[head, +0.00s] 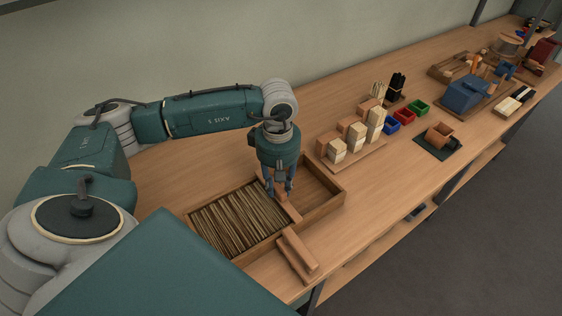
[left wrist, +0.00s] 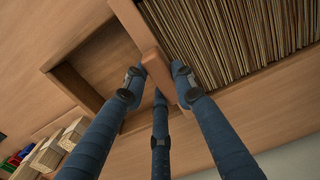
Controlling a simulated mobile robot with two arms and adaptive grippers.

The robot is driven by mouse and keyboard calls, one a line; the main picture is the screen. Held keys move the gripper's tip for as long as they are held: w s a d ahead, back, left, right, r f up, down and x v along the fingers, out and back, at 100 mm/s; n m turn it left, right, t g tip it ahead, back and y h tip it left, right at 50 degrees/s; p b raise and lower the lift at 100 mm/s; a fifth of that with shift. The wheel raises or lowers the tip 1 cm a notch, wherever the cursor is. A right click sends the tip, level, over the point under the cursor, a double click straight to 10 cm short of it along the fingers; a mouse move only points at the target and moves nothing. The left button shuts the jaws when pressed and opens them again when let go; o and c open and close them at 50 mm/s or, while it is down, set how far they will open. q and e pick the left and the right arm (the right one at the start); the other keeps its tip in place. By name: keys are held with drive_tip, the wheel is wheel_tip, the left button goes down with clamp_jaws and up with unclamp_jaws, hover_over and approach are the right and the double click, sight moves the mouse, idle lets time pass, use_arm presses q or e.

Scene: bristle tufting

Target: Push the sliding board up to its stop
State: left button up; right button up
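The sliding board (left wrist: 152,62) is a wooden strip standing across a long wooden tray (head: 335,201). Thin tan bristles (head: 238,218) fill the tray on one side of it, and the other side is an empty compartment. My left gripper (head: 281,192) points down at the board; in the left wrist view its three dark blue fingers (left wrist: 156,80) close in around the board, with tips on both sides that seem to touch it. The fingers hide part of the board in the head view. My right gripper is not in view.
A wooden piece (head: 298,252) lies at the tray's front side. A rack with pale blocks (head: 357,135) stands right of the tray, with small blue, red and green bins (head: 405,116) beyond. A brown cup (head: 439,132) sits on a dark mat. The bench's front edge is close.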

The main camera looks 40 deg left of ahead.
use_arm(q)
drive_tip(key=o, duration=0.5)
drive_tip(key=shift+s+a+f, duration=0.1)
drive_tip(key=shift+s, duration=0.2)
drive_tip(key=shift+c, duration=0.2)
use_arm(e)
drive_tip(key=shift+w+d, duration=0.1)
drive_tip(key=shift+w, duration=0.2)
use_arm(q)
drive_tip(key=shift+w+r, duration=0.1)
drive_tip(key=shift+r, duration=0.1)
wheel_tip(320, 180, up, 12)
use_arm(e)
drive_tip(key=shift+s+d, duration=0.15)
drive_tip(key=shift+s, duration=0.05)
use_arm(q)
drive_tip(key=shift+f, duration=0.2)
